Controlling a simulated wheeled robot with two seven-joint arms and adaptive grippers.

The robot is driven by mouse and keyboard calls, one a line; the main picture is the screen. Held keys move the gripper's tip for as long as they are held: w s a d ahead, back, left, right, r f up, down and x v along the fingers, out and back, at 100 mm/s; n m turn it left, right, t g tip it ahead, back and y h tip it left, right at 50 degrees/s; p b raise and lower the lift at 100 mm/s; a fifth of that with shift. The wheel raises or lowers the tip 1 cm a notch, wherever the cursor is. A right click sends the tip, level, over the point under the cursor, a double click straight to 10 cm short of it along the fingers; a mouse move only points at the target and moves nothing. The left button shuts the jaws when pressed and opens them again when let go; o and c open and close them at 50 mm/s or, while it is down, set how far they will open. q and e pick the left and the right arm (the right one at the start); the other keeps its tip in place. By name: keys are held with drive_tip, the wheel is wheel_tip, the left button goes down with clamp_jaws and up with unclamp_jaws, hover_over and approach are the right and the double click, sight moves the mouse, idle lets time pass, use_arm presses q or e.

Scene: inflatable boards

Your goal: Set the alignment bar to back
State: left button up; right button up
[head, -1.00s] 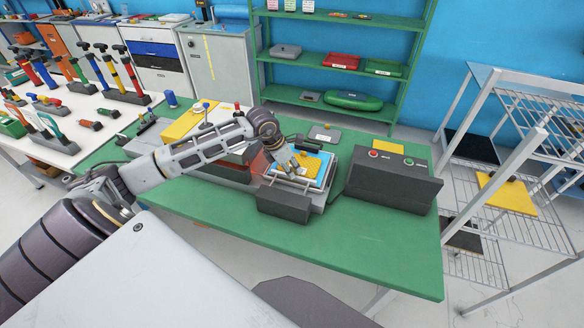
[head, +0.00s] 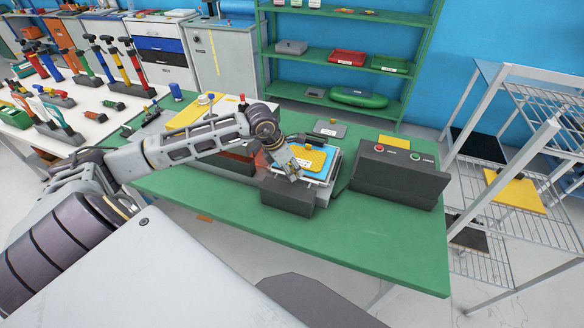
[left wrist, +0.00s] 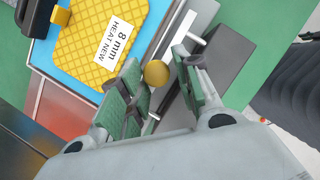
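A yellow textured plate (left wrist: 95,35) labelled "8 mm HEAT NEW" lies on a blue sheet (left wrist: 157,12) on the press; the plate also shows in the head view (head: 311,158). A silver bar (left wrist: 178,24) runs beside the sheet, with a round brass knob (left wrist: 157,73) near its end. I cannot tell for sure whether this is the alignment bar. My left gripper (left wrist: 162,84) is open, its green-padded fingers on either side of the knob; contact is unclear. In the head view, the left gripper (head: 294,172) is over the press's front part. My right gripper is not in view.
A dark control box (head: 400,180) with red and green buttons stands right of the press. A dark block (head: 287,196) is at the press's front. The green table (head: 350,245) is clear in front. A wire rack (head: 510,150) stands at the right.

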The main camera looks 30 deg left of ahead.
use_arm(q)
drive_tip(key=shift+o, duration=0.9)
drive_tip(key=shift+v, duration=1)
drive_tip(key=v, duration=0.7)
drive_tip(key=shift+r, duration=0.25)
drive_tip(key=shift+s+r, duration=0.15)
drive_tip(key=shift+r, duration=0.2)
drive_tip(key=shift+v, duration=0.85)
